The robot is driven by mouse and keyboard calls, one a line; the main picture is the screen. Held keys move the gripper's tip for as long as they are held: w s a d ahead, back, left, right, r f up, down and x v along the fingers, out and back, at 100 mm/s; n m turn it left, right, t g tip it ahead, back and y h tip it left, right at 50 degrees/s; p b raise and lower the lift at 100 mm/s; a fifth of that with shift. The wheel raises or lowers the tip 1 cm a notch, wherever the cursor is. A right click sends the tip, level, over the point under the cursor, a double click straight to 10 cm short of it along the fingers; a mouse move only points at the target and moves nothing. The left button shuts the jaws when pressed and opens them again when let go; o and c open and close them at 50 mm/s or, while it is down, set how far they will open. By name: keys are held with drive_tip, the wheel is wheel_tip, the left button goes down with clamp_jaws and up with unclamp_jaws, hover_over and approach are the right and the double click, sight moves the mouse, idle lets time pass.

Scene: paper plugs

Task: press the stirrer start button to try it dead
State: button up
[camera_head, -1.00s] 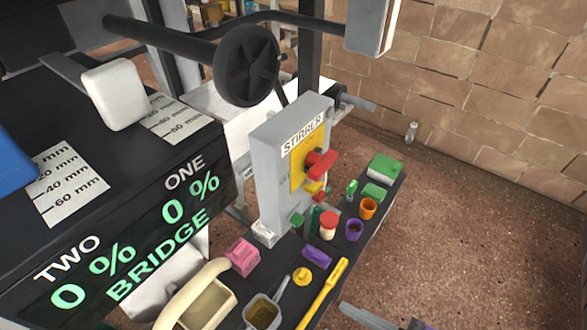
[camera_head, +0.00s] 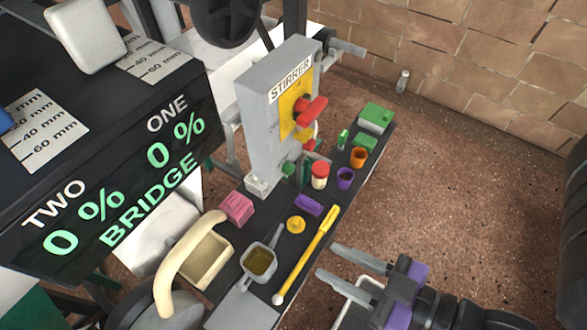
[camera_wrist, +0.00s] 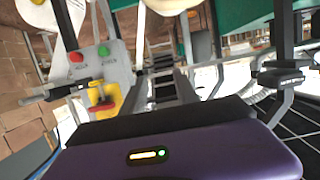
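Low on the box are a green button (camera_head: 288,168) and a red button (camera_head: 309,146). In the wrist view the green button (camera_wrist: 103,50) and red button (camera_wrist: 76,57) show upper left, by the red handle (camera_wrist: 103,102). My gripper (camera_head: 327,260) is right of the bench, apart from the box and buttons. Its two fingers are spread and empty.
Small items crowd the bench before the box: a red-capped jar (camera_head: 320,177), an orange cup (camera_head: 358,157), a purple cup (camera_head: 345,178), a pink block (camera_head: 236,207), a yellow stick (camera_head: 312,250) and a grey pot (camera_head: 260,262).

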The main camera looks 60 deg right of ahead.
clamp_jaws()
idle(1.9)
